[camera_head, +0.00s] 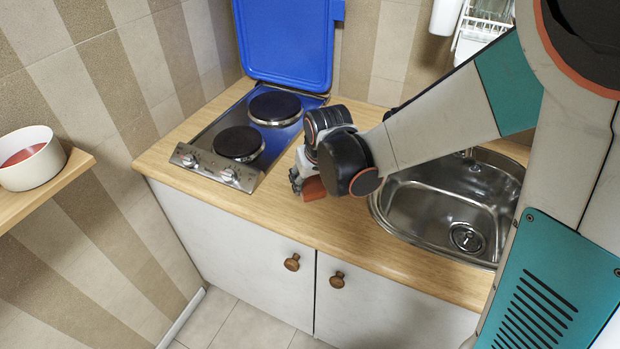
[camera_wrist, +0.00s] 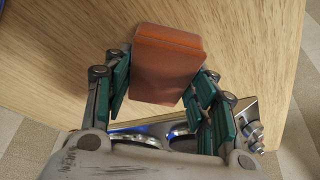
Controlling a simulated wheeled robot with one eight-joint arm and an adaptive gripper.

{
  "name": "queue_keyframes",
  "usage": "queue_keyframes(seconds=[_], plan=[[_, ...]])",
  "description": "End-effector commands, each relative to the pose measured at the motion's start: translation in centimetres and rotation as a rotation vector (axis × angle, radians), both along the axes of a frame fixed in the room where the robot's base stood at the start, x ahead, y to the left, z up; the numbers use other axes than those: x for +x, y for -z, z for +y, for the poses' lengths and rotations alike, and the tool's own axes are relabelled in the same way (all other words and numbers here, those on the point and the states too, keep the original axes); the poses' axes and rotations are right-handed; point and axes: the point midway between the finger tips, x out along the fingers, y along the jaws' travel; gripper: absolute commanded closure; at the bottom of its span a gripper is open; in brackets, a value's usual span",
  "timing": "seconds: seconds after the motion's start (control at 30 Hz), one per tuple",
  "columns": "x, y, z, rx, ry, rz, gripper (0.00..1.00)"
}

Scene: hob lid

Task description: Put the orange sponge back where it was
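The orange sponge (camera_head: 314,188) is a small block under my gripper (camera_head: 304,184) in the head view, over the worktop between the hob and the sink. In the wrist view the sponge (camera_wrist: 168,65) sits between the two green-padded fingers of my gripper (camera_wrist: 162,85), with the pads against its sides. Its far end sticks out past the fingertips. Whether its underside touches the worktop is hard to tell.
The hob (camera_head: 239,143) with two dark plates is left of my gripper, its blue lid (camera_head: 285,40) raised against the wall. The sink (camera_head: 440,205) is to the right. The wooden worktop (camera_head: 262,214) is clear in front. A white bowl (camera_head: 30,158) stands on a shelf at left.

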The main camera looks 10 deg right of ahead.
Motion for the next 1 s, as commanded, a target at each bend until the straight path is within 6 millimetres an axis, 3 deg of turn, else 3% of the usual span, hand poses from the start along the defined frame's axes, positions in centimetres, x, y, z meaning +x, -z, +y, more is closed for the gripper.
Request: queue_keyframes(seconds=[0.03,0.07,0.53,1.0], plan=[[0.0,0.0,0.0,0.000,0.000,0.000,0.35],[0.0,0.0,0.0,0.000,0.000,0.000,0.29],[-0.1,-0.8,0.0,0.000,0.000,0.000,0.29],[-3.7,-9.0,-0.7,0.000,-0.001,0.000,0.29]])
